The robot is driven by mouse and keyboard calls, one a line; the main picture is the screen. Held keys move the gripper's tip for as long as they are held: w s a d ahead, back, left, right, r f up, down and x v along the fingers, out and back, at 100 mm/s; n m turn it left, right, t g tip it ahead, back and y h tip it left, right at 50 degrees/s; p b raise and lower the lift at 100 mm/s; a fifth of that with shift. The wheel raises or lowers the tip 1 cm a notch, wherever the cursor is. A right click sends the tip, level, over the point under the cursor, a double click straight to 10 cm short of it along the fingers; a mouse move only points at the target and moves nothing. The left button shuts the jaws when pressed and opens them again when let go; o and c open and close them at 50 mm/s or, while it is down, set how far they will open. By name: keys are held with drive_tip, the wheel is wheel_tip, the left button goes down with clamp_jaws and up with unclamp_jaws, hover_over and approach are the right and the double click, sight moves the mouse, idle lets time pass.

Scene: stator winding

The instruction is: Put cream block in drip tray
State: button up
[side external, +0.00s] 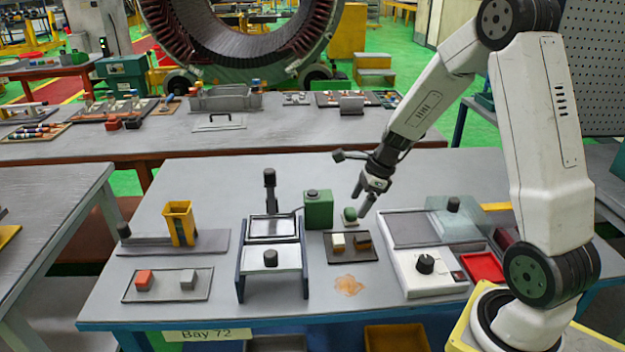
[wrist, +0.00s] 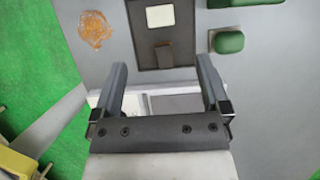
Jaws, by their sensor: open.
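The cream block (side external: 338,242) sits on a small dark tray (side external: 350,258), left of a brown block (side external: 362,241). In the wrist view the cream block (wrist: 160,15) is at the top edge, beyond the brown block (wrist: 165,56). My gripper (side external: 363,204) is open and empty, raised above the bench behind the dark tray. Its two fingers (wrist: 160,68) are spread in the wrist view, short of the cream block. A shallow red tray (side external: 483,267) lies at the right of the bench; I cannot tell for certain whether it is the drip tray.
A green box (side external: 318,210) and a small green block (side external: 349,215) stand near my gripper. A press-like stand (side external: 271,260) is left of the dark tray. A white device with a knob (side external: 425,265) is right of it. An orange stain (side external: 349,286) marks the bench in front.

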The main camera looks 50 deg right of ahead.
drive_tip(key=s+a+r+n+h, duration=0.1)
drive_tip(key=s+a+n, duration=0.4)
drive_tip(key=n, duration=0.8)
drive_tip(key=s+a+r+n+h, duration=0.1)
drive_tip(key=s+a+n+h, duration=0.1)
drive_tip(key=s+a+n, duration=0.3)
drive_tip(key=a+n, duration=0.4)
drive_tip(key=n, duration=0.5)
drive_tip(key=shift+a+g, duration=0.3)
drive_tip(key=shift+a, duration=0.1)
